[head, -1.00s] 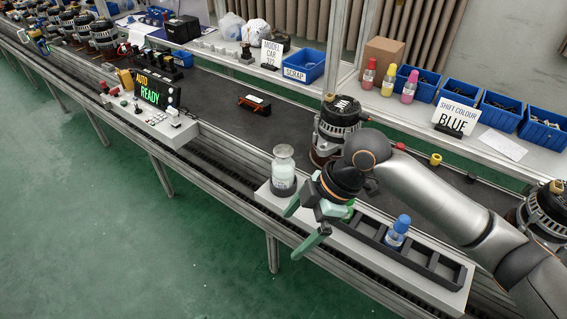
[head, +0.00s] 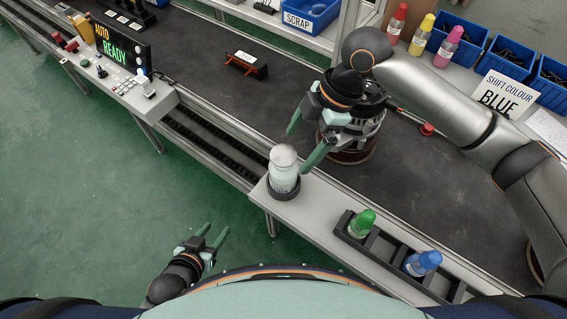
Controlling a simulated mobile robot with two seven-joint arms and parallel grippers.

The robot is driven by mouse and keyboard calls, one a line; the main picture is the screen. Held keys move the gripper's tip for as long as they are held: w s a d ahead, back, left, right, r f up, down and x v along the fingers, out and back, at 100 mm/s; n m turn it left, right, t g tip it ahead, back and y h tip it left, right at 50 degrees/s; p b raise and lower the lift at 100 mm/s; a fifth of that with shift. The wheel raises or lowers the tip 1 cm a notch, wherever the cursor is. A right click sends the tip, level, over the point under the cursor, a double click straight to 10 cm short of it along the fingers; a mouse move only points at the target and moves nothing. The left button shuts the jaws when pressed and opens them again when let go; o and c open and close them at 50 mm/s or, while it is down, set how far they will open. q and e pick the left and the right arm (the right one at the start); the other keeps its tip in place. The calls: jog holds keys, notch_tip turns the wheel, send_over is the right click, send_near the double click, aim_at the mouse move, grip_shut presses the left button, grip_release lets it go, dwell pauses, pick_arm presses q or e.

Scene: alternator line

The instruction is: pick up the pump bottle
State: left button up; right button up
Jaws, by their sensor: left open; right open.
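A clear bottle with a pale label and a silvery top, which I take as the pump bottle (head: 285,178), stands upright in a dark round holder (head: 283,194) at the left end of the grey ledge. My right gripper (head: 304,140) is open and empty, just above and to the right of the bottle's top in the picture. Its fingers point down and left, and one fingertip shows close beside the top; I cannot tell if they touch. My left gripper (head: 216,231) is open and empty, low over the green floor, left of the ledge.
A black tray (head: 388,250) on the ledge holds a green-capped bottle (head: 362,223) and a blue-capped bottle (head: 423,263). An alternator (head: 352,140) stands on the dark belt behind my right gripper. A control panel (head: 122,87) sits at the left.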

aim_at(293, 158)
jog(key=x, duration=0.4)
jog(key=shift+s+a+f, duration=0.15)
jog(key=shift+s+f, duration=0.05)
jog(key=shift+d+x, duration=0.2)
jog(key=shift+x, duration=2.75)
jog(key=shift+w+f, duration=0.1)
jog(key=shift+w, duration=0.05)
jog(key=shift+c, duration=0.4)
grip_shut()
